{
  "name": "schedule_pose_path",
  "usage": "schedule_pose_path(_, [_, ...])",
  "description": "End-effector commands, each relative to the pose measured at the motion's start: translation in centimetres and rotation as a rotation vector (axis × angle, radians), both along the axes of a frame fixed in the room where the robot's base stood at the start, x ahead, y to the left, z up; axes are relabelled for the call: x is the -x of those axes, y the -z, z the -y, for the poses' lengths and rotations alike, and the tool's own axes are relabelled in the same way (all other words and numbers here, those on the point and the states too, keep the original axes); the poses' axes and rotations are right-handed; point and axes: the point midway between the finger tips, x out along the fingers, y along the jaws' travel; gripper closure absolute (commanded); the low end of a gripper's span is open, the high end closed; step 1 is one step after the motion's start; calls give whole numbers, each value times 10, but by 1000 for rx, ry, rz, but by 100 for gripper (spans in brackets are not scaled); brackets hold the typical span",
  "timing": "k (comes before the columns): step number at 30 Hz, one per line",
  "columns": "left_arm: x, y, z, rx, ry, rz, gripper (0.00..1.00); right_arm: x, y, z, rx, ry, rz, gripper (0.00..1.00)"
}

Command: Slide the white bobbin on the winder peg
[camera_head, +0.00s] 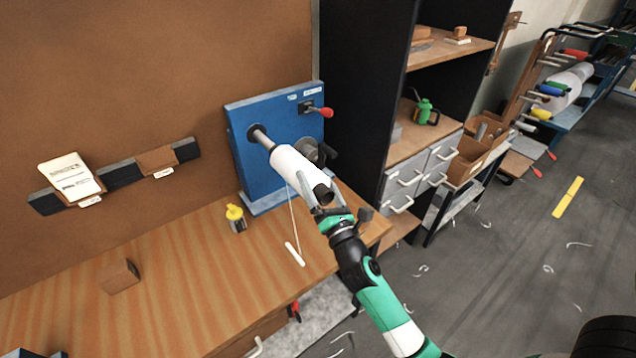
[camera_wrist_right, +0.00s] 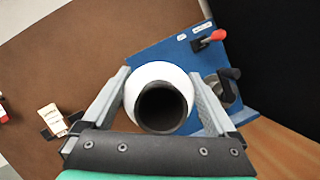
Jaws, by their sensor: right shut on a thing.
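The white bobbin (camera_head: 295,166) is at the front of the blue winder (camera_head: 238,128), lined up with the grey winder peg (camera_head: 263,139). The bobbin's far end meets or covers the outer part of the peg; I cannot tell how far. My right gripper (camera_head: 327,204) is shut on the bobbin's near end. In the right wrist view the bobbin (camera_wrist_right: 161,98) sits between both fingers of the right gripper (camera_wrist_right: 162,100), its dark open end facing the camera. The peg is hidden behind it there. My left gripper is not in view.
A white thread hangs from the bobbin to a small white bar (camera_head: 295,254) on the wooden bench (camera_head: 180,270). A yellow-capped bottle (camera_head: 236,217) stands left of it. The winder has a red-knobbed lever (camera_head: 325,112) and a dark crank (camera_head: 325,152). A dark shelf stands right.

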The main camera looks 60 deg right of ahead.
Motion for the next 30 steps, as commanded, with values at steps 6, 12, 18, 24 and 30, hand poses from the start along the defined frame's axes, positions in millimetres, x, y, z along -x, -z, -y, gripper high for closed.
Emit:
schedule_pose_path(6, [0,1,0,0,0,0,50,-2,-1,1,2,-1,4,100])
schedule_pose_path(12, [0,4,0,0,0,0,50,-10,-1,5,2,-1,4,100])
schedule_pose_path(18, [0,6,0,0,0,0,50,-19,-1,10,2,-1,4,100])
schedule_pose_path(24, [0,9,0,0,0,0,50,-28,0,14,3,-1,4,100])
schedule_pose_path(30, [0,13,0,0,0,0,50,-36,0,18,3,-1,4,100])
